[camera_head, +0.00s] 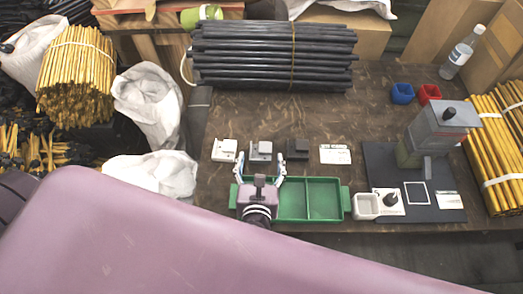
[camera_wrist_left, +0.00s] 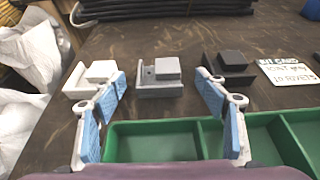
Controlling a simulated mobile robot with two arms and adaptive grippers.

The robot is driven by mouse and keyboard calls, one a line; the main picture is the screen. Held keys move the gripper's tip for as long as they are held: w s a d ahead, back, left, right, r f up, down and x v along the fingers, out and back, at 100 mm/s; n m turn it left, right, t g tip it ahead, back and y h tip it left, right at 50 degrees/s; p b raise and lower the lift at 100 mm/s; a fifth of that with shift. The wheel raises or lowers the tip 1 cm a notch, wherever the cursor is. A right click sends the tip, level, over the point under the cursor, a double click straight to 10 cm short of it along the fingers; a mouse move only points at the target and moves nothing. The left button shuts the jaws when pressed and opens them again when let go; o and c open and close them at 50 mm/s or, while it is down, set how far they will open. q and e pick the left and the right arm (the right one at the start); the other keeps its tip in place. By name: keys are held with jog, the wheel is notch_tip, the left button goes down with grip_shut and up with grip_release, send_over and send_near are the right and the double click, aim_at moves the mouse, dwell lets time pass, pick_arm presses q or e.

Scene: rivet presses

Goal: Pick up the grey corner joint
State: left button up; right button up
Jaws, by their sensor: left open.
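The grey corner joint (camera_head: 261,151) lies on the brown table between a white joint (camera_head: 225,150) and a black joint (camera_head: 298,148). In the left wrist view the grey joint (camera_wrist_left: 160,80) sits ahead, between the open fingers and beyond their tips. The white joint (camera_wrist_left: 93,78) is to its left and the black joint (camera_wrist_left: 228,70) to its right. My left gripper (camera_head: 259,168) is open and empty, above the far edge of the green tray (camera_head: 347,199), just short of the grey joint. My right gripper is not in view.
A white printed card (camera_head: 335,154) lies right of the black joint. A press (camera_head: 437,135) stands on a dark mat (camera_head: 385,163) at the right. A bundle of dark rods (camera_head: 270,55) lies at the back. Bare table lies between the joints and rods.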

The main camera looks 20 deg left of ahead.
aim_at(261, 153)
pick_arm(q)
jog(key=x, duration=0.3)
jog(key=shift+w+a+f, duration=0.1)
jog(key=shift+w+f, duration=0.05)
jog(key=shift+f, duration=0.05)
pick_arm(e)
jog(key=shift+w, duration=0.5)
pick_arm(q)
jog(key=c, duration=1.2)
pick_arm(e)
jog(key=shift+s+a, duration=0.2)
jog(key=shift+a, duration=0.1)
pick_arm(q)
jog(key=shift+r, duration=0.1)
